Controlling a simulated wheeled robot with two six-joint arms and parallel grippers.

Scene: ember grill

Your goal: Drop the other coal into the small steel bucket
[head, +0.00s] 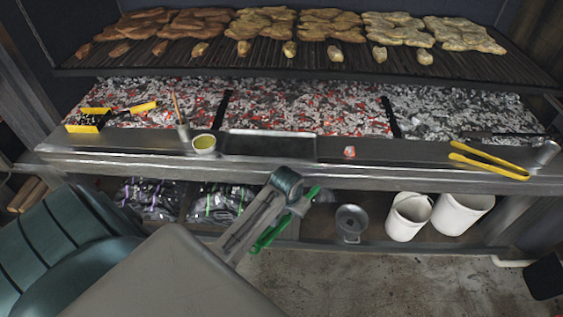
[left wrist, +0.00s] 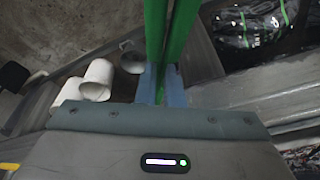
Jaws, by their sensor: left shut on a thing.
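A small coal (head: 349,152) with an orange-red glow lies on the steel front ledge, right of the middle. A small round grey metal vessel (head: 352,222), which looks like the small steel bucket, stands on the lower shelf; it also shows in the left wrist view (left wrist: 131,61). My left gripper (head: 298,206) is shut on green tongs (head: 268,234), in front of the ledge and left of that vessel. The tongs run up between its fingers in the left wrist view (left wrist: 171,35). Their tips are not clear, so I cannot tell if they hold anything. My right gripper is out of view.
Yellow tongs (head: 488,162) and a small metal cup (head: 545,153) sit on the ledge's right end. A yellow bowl (head: 204,144) is left of the middle. Two white buckets (head: 409,217) (head: 461,213) stand right of the steel vessel. Dark bags (head: 150,199) lie on the lower shelf.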

